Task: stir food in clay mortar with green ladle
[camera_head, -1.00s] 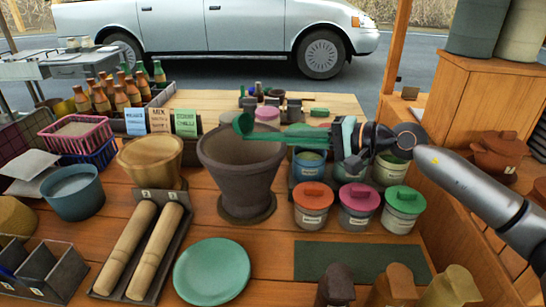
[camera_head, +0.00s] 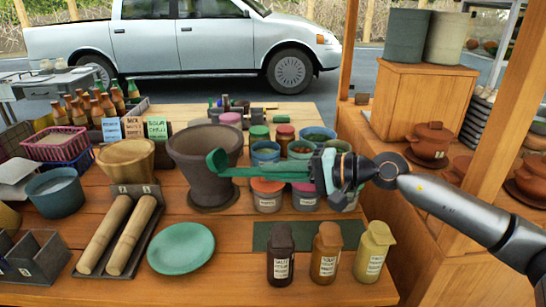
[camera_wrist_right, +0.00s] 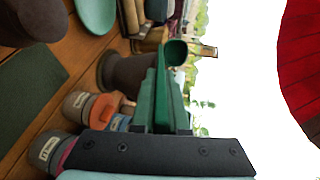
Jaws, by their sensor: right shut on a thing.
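The dark brown clay mortar (camera_head: 188,172) stands upright on the wooden table, left of centre in the head view. Its inside looks dark, and I cannot make out any food in it. My right gripper (camera_head: 324,172) is shut on the handle of the green ladle (camera_head: 270,173). The ladle is held about level, its bowl end pointing left and overlapping the mortar's right front side in the picture. I cannot tell whether they touch. In the wrist view the ladle (camera_wrist_right: 160,95) extends from the jaws (camera_wrist_right: 158,128), with the mortar (camera_wrist_right: 116,72) beyond. My left gripper is out of view.
Lidded jars (camera_head: 267,197) and blue bowls (camera_head: 318,133) stand under and behind the ladle. A tan pot (camera_head: 125,155), wooden rollers (camera_head: 130,235) and a green plate (camera_head: 181,247) lie left and front. Bottles (camera_head: 326,252) stand at the front right on or beside a dark green mat (camera_head: 262,237).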

